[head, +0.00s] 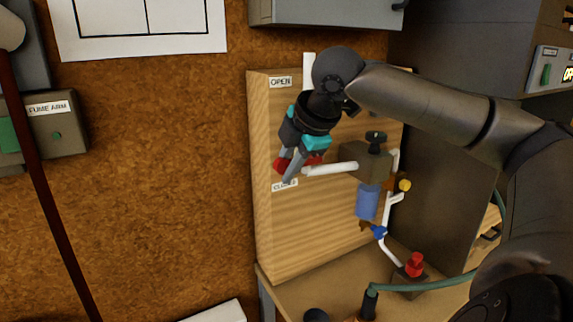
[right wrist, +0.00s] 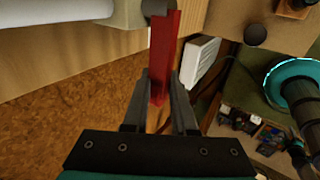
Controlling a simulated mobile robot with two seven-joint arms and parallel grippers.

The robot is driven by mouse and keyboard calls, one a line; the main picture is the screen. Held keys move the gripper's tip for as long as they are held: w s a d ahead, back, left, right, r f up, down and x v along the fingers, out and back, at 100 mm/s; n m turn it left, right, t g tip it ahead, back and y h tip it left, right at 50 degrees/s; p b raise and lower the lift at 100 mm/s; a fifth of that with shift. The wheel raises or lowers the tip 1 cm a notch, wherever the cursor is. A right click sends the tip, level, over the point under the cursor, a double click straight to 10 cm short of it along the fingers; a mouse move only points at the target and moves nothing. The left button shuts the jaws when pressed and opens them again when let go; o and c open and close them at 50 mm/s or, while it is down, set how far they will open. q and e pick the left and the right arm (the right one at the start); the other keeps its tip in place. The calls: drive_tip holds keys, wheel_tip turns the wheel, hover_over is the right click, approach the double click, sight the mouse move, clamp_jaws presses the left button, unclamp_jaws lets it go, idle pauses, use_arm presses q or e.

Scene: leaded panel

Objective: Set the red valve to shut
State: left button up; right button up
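The red valve (head: 315,160) has a red lever that lies roughly level on a wooden panel (head: 345,235), just above the CLOSED label (head: 284,185). The OPEN label (head: 280,82) is higher up. My right gripper (head: 289,172) is at the lever, and its fingers hide part of it. In the right wrist view, the red lever (right wrist: 164,55) runs between the two fingers (right wrist: 160,92), which appear to touch it on both sides. My left gripper is not in view.
A white pipe (head: 332,168) runs right from the valve to a brown box (head: 365,160) with a black knob. A blue cylinder (head: 367,202), a blue valve (head: 379,232) and a red knob (head: 415,263) are lower right. A FUME ARM box (head: 60,132) is at left.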

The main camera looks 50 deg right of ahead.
drive_tip(key=shift+o, duration=0.4)
drive_tip(key=shift+r, duration=0.1)
drive_tip(key=shift+s+r, duration=0.15)
drive_tip(key=shift+r, duration=0.1)
drive_tip(key=v, duration=1.4)
drive_tip(key=shift+s+r, duration=0.2)
